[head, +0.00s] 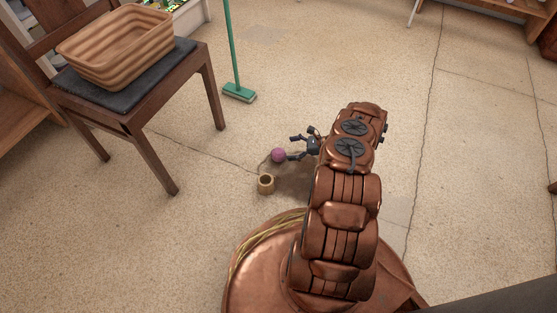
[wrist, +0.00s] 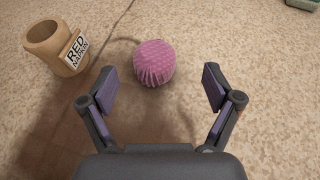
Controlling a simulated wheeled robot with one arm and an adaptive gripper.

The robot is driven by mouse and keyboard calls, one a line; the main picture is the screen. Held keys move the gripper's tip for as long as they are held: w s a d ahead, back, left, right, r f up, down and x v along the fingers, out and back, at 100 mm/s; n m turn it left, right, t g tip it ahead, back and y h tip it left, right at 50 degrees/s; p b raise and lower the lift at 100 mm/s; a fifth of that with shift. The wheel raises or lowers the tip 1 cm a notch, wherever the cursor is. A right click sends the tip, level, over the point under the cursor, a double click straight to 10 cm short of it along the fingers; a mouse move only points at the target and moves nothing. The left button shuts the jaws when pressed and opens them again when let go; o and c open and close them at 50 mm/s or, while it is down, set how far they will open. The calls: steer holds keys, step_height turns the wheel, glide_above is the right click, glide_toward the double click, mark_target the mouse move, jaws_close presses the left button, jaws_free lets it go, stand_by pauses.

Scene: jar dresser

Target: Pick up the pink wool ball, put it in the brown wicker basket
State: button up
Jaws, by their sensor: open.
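The pink wool ball (head: 278,155) lies on the speckled floor in the head view. In the wrist view the ball (wrist: 155,63) sits just beyond the fingertips, roughly midway between them. My gripper (head: 292,147) is open and empty, close to the ball and to its right in the head view. Its two fingers also show spread apart in the wrist view (wrist: 159,88). The brown wicker basket (head: 118,45) stands on the chair's dark cushion at the upper left of the head view. I cannot see the bottom of its inside clearly.
A small wooden pot (head: 265,184) stands near the ball; its label reads "RED NAPKIN" in the wrist view (wrist: 62,50). The wooden chair (head: 165,95) stands at the left. A green broom (head: 237,90) stands behind the ball. The floor at right is mostly clear.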

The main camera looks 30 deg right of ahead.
mark_target(277, 155)
steer(key=shift+s+d+f+m, duration=0.15)
steer(key=shift+f, duration=0.45)
steer(key=shift+s+d+f+m, duration=0.1)
steer(key=shift+s+f+m, duration=0.05)
steer(key=shift+f, duration=0.4)
steer(key=shift+w+a+f+b, duration=0.15)
steer(key=shift+f+b, duration=0.05)
steer(key=shift+b, duration=0.15)
steer(key=shift+b+x, duration=0.4)
steer(key=shift+x, duration=0.6)
steer(key=b+x, duration=0.1)
steer(key=x, duration=0.1)
steer(key=b+x, duration=0.2)
steer(key=shift+s+a+f, duration=0.15)
steer(key=shift+s+a, duration=0.1)
steer(key=shift+a, duration=0.05)
steer(key=shift+w+a, duration=0.35)
steer(key=c, duration=1.3)
